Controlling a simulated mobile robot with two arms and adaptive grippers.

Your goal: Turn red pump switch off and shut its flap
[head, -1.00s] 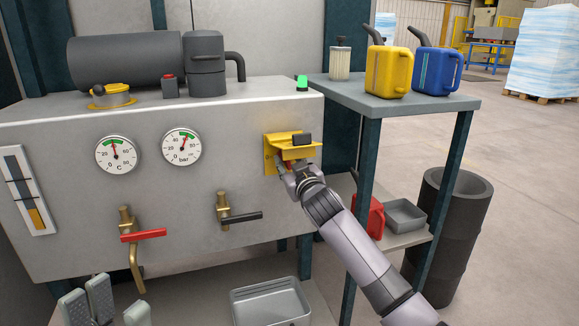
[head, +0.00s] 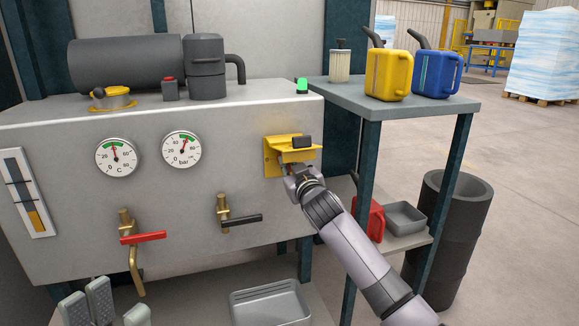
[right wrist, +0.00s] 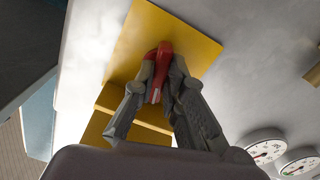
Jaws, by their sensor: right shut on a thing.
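The yellow switch plate (head: 271,160) is on the right of the grey tank's front. Its yellow flap (head: 300,155), with a black block on it, juts out above my right gripper (head: 291,174). In the right wrist view, my right gripper (right wrist: 160,82) is shut on the red switch handle (right wrist: 163,55), one finger on each side. The plate (right wrist: 132,40) lies behind the handle, and the stepped yellow flap (right wrist: 112,98) is partly hidden by the fingers. In the head view the red handle is hidden. My left gripper (head: 118,308) is open and empty at the bottom left.
Two gauges (head: 117,157), a red-handled valve (head: 143,237) and a black-handled valve (head: 241,218) are on the tank front. A side table (head: 398,104) with yellow and blue cans stands close right of my right arm. A grey tray (head: 269,303) sits below.

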